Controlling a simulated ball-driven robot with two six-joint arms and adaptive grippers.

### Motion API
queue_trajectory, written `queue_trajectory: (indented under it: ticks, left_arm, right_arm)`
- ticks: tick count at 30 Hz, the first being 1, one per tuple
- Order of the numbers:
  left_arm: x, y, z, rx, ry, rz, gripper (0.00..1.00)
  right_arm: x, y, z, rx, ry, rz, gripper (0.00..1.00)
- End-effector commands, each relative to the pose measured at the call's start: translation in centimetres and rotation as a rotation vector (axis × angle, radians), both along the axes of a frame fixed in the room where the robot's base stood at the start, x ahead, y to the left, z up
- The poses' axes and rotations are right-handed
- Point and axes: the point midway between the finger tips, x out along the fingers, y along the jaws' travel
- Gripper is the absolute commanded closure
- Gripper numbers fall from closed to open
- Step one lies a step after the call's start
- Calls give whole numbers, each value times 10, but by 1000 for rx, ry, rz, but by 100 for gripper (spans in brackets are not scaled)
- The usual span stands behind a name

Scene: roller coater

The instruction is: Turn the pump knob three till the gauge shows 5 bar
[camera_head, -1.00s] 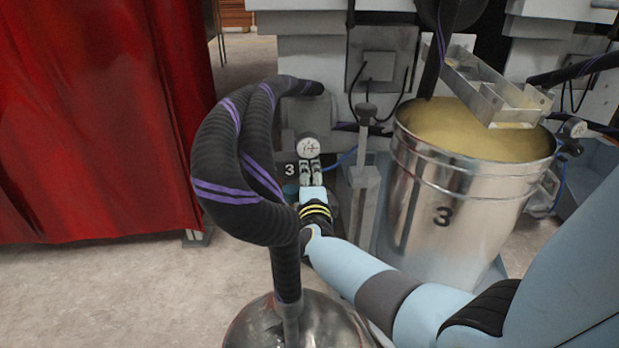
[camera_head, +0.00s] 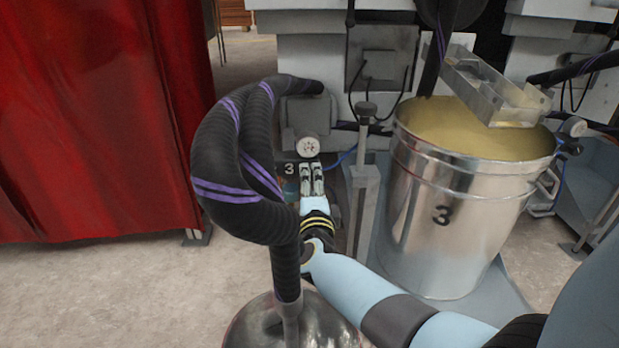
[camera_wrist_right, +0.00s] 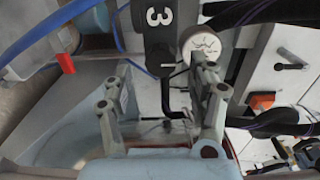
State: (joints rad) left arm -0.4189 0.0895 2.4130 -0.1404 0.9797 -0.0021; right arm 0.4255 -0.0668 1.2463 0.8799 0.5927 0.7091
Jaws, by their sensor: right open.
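The round white pressure gauge (camera_head: 308,147) stands at pump three, beside a "3" label (camera_head: 289,169). It also shows in the right wrist view (camera_wrist_right: 203,47), just beyond one fingertip. Its reading is too small to make out. My right gripper (camera_head: 311,168) is open just below the gauge in the head view. In the right wrist view its two fingers (camera_wrist_right: 163,75) stand apart, with the dark plate marked "3" (camera_wrist_right: 159,35) beyond them. I cannot clearly pick out the pump knob or tell whether the fingers touch it. My left gripper is out of view.
Thick black hoses with purple stripes (camera_head: 228,150) loop close on the left of my right gripper. A metal drum marked "3" (camera_head: 455,215) with yellowish contents stands to the right. A grey post (camera_head: 362,180) stands between. A red curtain (camera_head: 95,120) hangs at left.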

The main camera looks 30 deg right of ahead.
Motion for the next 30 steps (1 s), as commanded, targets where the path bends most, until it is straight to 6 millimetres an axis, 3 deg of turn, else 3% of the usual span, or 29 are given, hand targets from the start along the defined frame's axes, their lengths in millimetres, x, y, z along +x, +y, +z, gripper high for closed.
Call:
queue_trajectory:
  ticks: [6, 12, 30]
  left_arm:
    - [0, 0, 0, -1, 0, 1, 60]
    - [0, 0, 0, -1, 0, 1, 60]
    - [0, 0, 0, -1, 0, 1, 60]
  right_arm:
    - [-47, 22, -2, 4, 3, -1, 41]
    - [-72, 35, -1, 2, 1, -1, 41]
    - [-78, 38, -1, 2, 1, 0, 41]
